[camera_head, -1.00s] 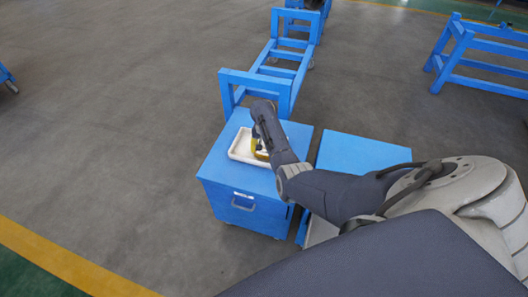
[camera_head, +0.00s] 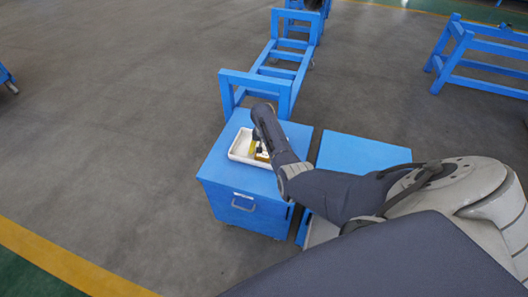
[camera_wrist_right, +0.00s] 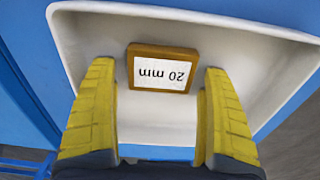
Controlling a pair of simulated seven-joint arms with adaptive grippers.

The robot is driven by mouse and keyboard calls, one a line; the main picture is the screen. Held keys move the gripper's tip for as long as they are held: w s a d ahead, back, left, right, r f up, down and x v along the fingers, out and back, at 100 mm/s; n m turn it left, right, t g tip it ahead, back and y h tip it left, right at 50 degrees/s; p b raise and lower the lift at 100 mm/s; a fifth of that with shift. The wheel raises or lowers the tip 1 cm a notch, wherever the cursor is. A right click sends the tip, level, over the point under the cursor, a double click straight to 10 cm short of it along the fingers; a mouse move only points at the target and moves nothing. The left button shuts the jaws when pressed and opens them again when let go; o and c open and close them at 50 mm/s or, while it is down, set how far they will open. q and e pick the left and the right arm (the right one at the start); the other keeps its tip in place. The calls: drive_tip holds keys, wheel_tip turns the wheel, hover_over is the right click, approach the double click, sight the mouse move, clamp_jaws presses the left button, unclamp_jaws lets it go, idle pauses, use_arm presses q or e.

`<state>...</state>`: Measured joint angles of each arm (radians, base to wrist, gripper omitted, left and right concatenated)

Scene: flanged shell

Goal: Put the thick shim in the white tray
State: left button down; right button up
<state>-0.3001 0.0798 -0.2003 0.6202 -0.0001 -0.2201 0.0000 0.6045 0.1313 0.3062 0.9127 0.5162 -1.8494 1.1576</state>
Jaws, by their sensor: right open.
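The thick shim (camera_wrist_right: 162,70) is an orange-brown square block with a white face marked "20 mm", upside down in the right wrist view. It lies inside the white tray (camera_wrist_right: 290,42), against or close to one wall. The tray (camera_head: 240,149) also shows on the blue cabinet in the head view, partly covered by my right arm. My right gripper (camera_wrist_right: 160,72) is open. Its yellow fingers stand on either side of the shim, with a gap on both sides. In the head view my right gripper (camera_head: 261,155) is over the tray. My left gripper is not in view.
The tray stands on a blue cabinet (camera_head: 218,160) with a drawer handle. Another blue surface (camera_head: 355,152) is to its right, beyond a narrow gap. A blue frame cart (camera_head: 275,72) stands behind.

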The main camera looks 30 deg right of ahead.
sight(264, 152)
drive_tip(key=shift+r, duration=0.1)
wheel_tip(264, 152, up, 12)
idle(0.6)
